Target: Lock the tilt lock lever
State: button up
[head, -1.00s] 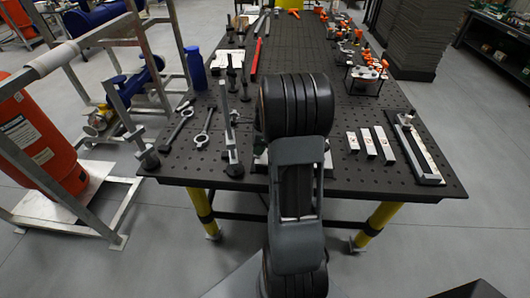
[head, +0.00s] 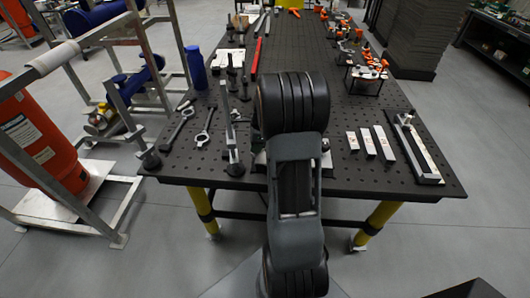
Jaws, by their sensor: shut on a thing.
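The tilt lock lever is not visible; I cannot make it out anywhere in this view. My own arm stands upright in the middle of the picture and covers the near middle of the table. My gripper is hidden behind it. A small part of a light metal piece (head: 260,161) shows at the left edge of my arm, on the table's front part. What it belongs to is hidden.
The black perforated table (head: 390,187) has an upright clamp (head: 232,140) and wrenches (head: 203,138) at left. Several pale bars (head: 368,142) and a metal fixture (head: 418,150) lie at right. Orange-handled clamps (head: 367,68) stand farther back. An orange cylinder (head: 35,140) is on a frame at left.

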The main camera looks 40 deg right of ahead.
jog(key=shift+w+d+r, duration=0.1)
jog(key=shift+w, duration=0.4)
jog(key=shift+w+d+p, duration=0.1)
jog(key=shift+w+p, duration=0.2)
jog(key=shift+p, duration=0.05)
jog(key=shift+w, duration=0.2)
jog(key=shift+w+d, duration=0.15)
jog(key=o, duration=1)
jog(key=shift+c, duration=0.2)
jog(key=shift+p, duration=0.3)
